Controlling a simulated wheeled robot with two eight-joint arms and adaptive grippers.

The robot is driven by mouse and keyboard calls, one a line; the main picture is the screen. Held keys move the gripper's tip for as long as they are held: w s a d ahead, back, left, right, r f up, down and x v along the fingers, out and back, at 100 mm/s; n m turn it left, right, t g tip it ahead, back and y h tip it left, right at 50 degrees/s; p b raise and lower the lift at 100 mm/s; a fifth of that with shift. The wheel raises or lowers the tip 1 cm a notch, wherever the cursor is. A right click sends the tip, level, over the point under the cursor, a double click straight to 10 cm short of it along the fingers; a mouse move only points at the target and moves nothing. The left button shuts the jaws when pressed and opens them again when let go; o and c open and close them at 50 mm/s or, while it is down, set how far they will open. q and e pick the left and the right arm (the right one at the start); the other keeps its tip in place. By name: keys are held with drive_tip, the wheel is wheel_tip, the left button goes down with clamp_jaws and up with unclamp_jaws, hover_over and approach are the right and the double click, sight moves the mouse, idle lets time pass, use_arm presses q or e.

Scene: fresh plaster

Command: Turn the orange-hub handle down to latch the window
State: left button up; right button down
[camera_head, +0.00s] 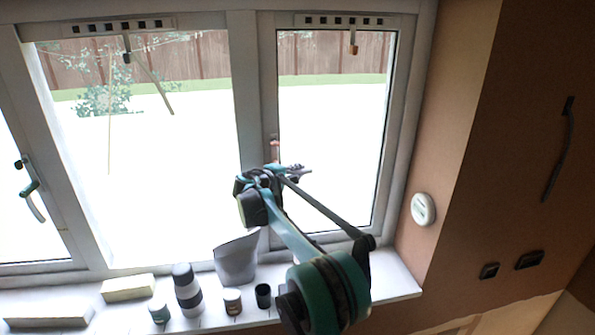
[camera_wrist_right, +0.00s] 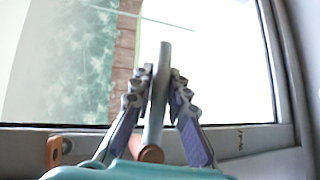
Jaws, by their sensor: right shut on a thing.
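The orange-hub handle (camera_head: 275,146) is on the frame at the left side of the right window sash, mostly hidden by my right gripper in the head view. In the right wrist view its grey lever (camera_wrist_right: 161,85) runs between the fingers, with a round orange-brown end (camera_wrist_right: 151,154) low in the picture. My right gripper (camera_head: 293,171) is at the handle, and its fingers (camera_wrist_right: 161,92) are shut around the grey lever. The lever's tip reaches past the fingers. Its exact angle is hard to tell in the head view. My left gripper is out of view.
A second handle with a teal hub (camera_head: 30,187) is on the left window. The sill holds a grey pot (camera_head: 236,262), a striped bottle (camera_head: 187,290), small jars (camera_head: 232,301) and pale blocks (camera_head: 128,288). A white round device (camera_head: 423,209) is on the brown wall.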

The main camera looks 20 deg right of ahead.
drive_tip(key=w+a+f+m+t+y+b, duration=0.1)
drive_tip(key=a+f+m+y, duration=0.4)
drive_tip(key=y, duration=0.7)
drive_tip(key=shift+w+a+f+m+y+b, duration=0.4)
drive_tip(key=shift+a+m, duration=0.45)
drive_tip(key=shift+m, duration=0.35)
drive_tip(key=c, duration=1.5)
unclamp_jaws()
drive_tip(key=shift+o, duration=0.2)
drive_tip(key=v, duration=1.1)
drive_tip(key=shift+s, duration=0.45)
drive_tip(key=shift+a+r, duration=0.1)
drive_tip(key=shift+r, duration=0.05)
